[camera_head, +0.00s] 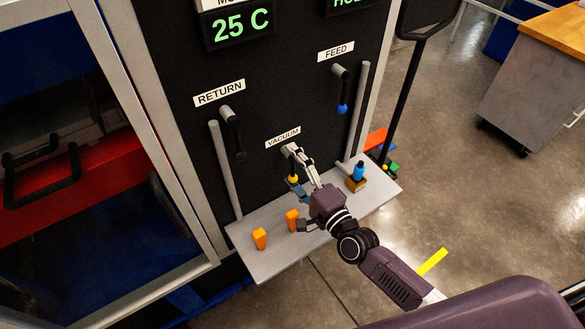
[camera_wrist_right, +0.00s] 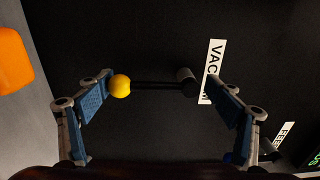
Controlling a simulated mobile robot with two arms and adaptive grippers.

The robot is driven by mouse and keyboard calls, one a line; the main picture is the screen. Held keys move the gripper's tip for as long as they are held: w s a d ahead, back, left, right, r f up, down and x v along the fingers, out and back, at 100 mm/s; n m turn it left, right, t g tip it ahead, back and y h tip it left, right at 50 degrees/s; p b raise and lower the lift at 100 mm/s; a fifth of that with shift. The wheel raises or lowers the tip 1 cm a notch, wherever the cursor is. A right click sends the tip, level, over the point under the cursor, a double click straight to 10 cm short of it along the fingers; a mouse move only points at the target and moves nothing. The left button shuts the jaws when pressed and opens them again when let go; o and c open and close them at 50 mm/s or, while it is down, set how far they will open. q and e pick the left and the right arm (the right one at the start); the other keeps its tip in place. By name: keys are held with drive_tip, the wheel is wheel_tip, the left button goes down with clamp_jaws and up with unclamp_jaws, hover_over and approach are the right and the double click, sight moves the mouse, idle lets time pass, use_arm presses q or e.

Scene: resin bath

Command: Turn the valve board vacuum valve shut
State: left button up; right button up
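The valve board (camera_head: 262,112) is a black upright panel with a white VACUUM label (camera_head: 283,137). Below the label the vacuum valve's lever ends in a yellow ball (camera_head: 293,179) and points down; its upper part is largely hidden by my gripper. In the right wrist view the dark lever runs from its pivot (camera_wrist_right: 187,80) left to the yellow ball (camera_wrist_right: 121,86). My right gripper (camera_head: 294,168) is open at the lever, one finger near the ball, the other past the pivot beside the label. I cannot tell whether either finger touches. My left gripper is not in view.
RETURN lever (camera_head: 232,130) and blue-tipped FEED lever (camera_head: 342,90) flank the valve. A grey shelf (camera_head: 275,262) below carries orange pieces (camera_head: 260,238) and a blue-topped bottle (camera_head: 359,171) in a small holder. Floor at right is mostly clear before a wood-topped cart (camera_head: 530,80).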

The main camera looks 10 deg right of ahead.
drive_tip(key=shift+s+f, duration=0.15)
drive_tip(key=shift+s, duration=0.05)
drive_tip(key=shift+s+d, duration=0.1)
drive_tip(key=shift+s, duration=0.05)
drive_tip(key=v, duration=1.1)
drive_tip(key=shift+s, duration=0.35)
